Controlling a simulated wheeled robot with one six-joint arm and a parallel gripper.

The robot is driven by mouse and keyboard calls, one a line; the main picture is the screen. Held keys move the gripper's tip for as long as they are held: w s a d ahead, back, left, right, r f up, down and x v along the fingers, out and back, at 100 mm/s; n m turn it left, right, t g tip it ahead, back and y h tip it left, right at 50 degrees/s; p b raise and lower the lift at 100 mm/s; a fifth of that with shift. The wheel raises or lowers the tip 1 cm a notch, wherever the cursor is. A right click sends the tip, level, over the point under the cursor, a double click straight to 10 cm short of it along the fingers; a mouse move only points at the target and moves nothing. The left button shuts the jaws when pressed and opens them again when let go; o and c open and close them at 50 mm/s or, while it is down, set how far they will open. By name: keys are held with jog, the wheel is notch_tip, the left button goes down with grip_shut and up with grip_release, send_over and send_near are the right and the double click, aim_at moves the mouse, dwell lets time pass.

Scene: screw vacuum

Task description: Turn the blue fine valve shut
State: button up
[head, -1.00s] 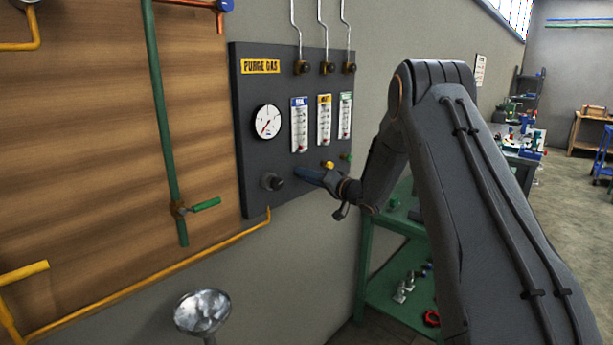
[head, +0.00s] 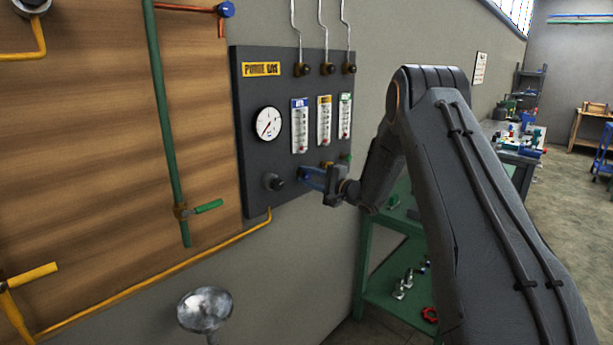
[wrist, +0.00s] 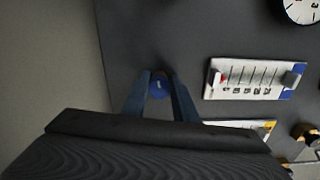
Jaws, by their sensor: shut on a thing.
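The blue fine valve (wrist: 158,88) shows in the wrist view as a small round blue knob low on the dark purge gas panel (head: 246,120). My gripper (wrist: 159,84) is shut on it, with one blue-grey finger on each side of the knob. In the head view my gripper (head: 305,175) reaches the panel's lower part below the blue-labelled flowmeter (head: 299,125).
A yellow knob (head: 326,165) and a green knob (head: 347,158) sit close to the right of my gripper. A black knob (head: 272,182) is close to the left. A round gauge (head: 267,123) is above. A green shelf (head: 385,262) stands below right.

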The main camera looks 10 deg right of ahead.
jog(key=shift+m, duration=0.6)
jog(key=o, duration=1)
jog(key=shift+o, duration=0.2)
jog(key=b+v, duration=0.2)
jog(key=v, duration=0.5)
jog(key=shift+s+d, duration=0.25)
jog(key=shift+s, duration=0.05)
